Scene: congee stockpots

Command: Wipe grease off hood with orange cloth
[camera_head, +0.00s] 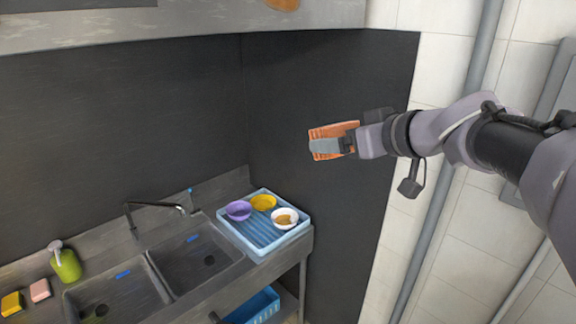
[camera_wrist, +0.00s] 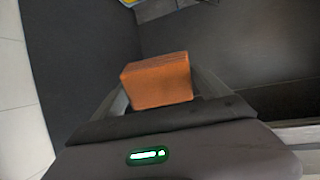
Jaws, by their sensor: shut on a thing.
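The orange cloth (camera_head: 322,132) is held in my gripper (camera_head: 335,145) in front of the dark wall. My gripper is shut on it. In the wrist view the cloth (camera_wrist: 158,80) looks like a folded block between the two fingers of my gripper (camera_wrist: 160,92). The grey metal hood (camera_head: 200,27) runs along the top of the head view. A brown-orange patch (camera_head: 283,4), which looks like grease, shows on the hood at the top edge of the picture, partly cut off. The cloth is below and to the right of this patch, apart from the hood.
Below stands a metal double sink (camera_head: 150,262) with a faucet. A blue tray (camera_head: 250,243) beside it holds a purple bowl (camera_head: 238,210), a yellow bowl (camera_head: 263,202) and a white bowl (camera_head: 285,218). A green bottle (camera_head: 65,264) and sponges stand at left. Pipes run up the tiled wall.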

